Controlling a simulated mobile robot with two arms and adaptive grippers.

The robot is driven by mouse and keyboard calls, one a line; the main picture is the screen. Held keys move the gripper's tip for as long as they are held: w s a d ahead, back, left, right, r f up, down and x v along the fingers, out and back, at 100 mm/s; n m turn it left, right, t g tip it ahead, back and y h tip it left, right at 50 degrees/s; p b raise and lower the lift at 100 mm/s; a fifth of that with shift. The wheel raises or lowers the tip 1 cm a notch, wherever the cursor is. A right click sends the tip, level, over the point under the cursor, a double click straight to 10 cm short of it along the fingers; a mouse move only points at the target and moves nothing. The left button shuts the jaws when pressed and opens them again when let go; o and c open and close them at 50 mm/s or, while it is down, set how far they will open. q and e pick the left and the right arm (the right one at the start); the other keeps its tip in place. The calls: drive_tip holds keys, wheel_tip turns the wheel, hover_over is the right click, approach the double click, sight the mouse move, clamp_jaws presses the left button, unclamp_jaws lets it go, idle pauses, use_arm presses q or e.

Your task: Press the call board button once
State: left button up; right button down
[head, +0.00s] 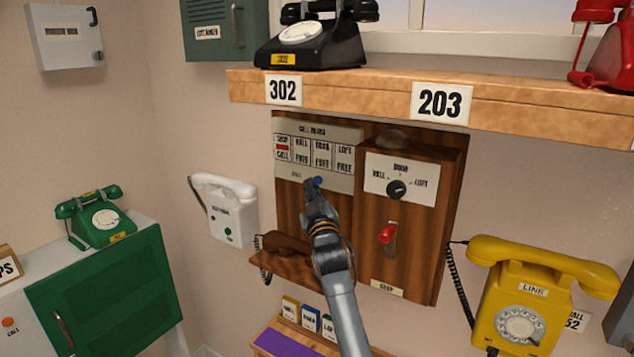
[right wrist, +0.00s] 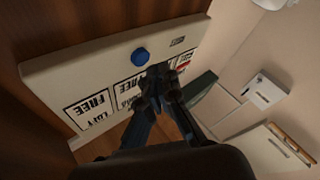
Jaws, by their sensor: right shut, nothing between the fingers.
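The call board (head: 345,182) is a cream plate on a brown wooden wall panel, with a row of labelled windows. The leftmost window shows red over "CALL"; the others read "FREE". Its round blue button (head: 318,180) sits below the windows, partly hidden by my right gripper (head: 309,184). In the right wrist view the button (right wrist: 140,56) shows clear and uncovered, beside the fingertips (right wrist: 163,76). My right gripper is shut and empty, close in front of the plate; I cannot tell whether it touches. My left gripper is not in view.
Right of the board are a rotary knob (head: 397,189) and a red lever (head: 387,233). A brown handset (head: 287,244) rests below. A white wall phone (head: 226,212) hangs left, a yellow phone (head: 535,290) right. A wooden shelf (head: 345,94) juts out above.

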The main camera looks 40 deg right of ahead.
drive_tip(key=shift+d, duration=0.1)
idle(0.3)
drive_tip(key=shift+w+d, duration=0.2)
drive_tip(key=shift+d, duration=0.1)
drive_tip(key=shift+w+d, duration=0.15)
drive_tip(key=shift+d, duration=0.25)
idle(0.7)
drive_tip(key=shift+a, duration=0.1)
drive_tip(key=shift+s+a, duration=0.35)
drive_tip(key=shift+a, duration=0.35)
drive_tip(key=shift+s+a+p, duration=0.2)
drive_tip(key=shift+s+a, duration=0.1)
drive_tip(key=shift+a, duration=0.45)
drive_tip(key=shift+s+a+p, duration=0.15)
drive_tip(key=shift+s+a, duration=0.2)
drive_tip(key=shift+a, duration=0.45)
drive_tip(key=shift+s+a+p, duration=0.2)
drive_tip(key=shift+s+a, duration=0.1)
drive_tip(key=shift+a, duration=0.45)
